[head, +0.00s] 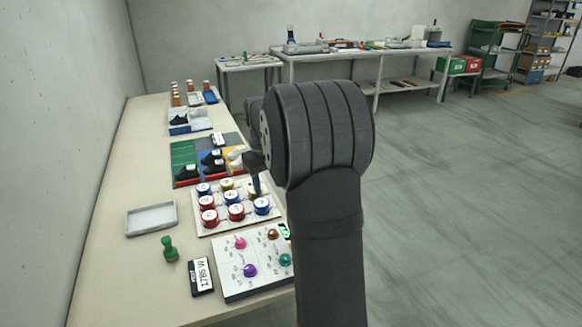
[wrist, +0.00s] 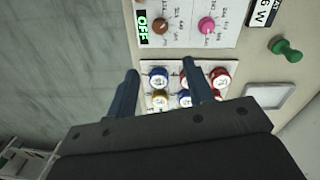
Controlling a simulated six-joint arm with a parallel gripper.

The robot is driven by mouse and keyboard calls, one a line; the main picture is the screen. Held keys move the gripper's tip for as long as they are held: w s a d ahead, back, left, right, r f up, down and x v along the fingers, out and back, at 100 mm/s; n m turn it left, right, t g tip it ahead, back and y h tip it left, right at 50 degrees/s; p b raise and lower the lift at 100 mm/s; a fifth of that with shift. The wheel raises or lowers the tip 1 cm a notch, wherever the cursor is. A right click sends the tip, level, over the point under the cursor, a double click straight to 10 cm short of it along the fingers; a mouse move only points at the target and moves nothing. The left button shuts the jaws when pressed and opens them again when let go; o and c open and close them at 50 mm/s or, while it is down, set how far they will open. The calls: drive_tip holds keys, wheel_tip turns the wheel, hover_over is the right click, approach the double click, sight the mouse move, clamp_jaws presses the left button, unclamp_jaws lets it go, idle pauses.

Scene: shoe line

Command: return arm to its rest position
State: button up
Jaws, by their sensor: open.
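My gripper shows in the wrist view (wrist: 165,82) with its two blue-grey fingers spread apart and nothing between them but the rack and floor behind. In the head view my dark arm rises through the middle, and a blue finger (head: 256,184) shows at the right edge of the rack of round-lidded pots. The gripper appears to be above the rack, but its height is unclear. My arm hides part of the table's right side in the head view.
A white rack (head: 200,233) holds several red, blue and yellow pots. Nearby are a knob panel (head: 235,284), a label display (head: 201,276), a green stamp-like piece (head: 169,248) and an empty grey tray (head: 151,219). Shoes lie on coloured trays (head: 184,155) farther back. Open floor is at right.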

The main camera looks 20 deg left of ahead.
sight(273, 232)
drive_tip(key=f, duration=1.7)
drive_tip(key=shift+w+d+f, duration=0.25)
drive_tip(key=shift+w, duration=0.1)
drive_tip(key=shift+r, duration=0.1)
wheel_tip(273, 232, up, 17)
wheel_tip(273, 232, down, 17)
drive_tip(key=shift+f, duration=0.1)
drive_tip(key=shift+m, duration=0.3)
drive_tip(key=m, duration=0.7)
wheel_tip(273, 232, up, 9)
drive_tip(key=shift+a+f, duration=0.2)
drive_tip(key=shift+a, duration=0.05)
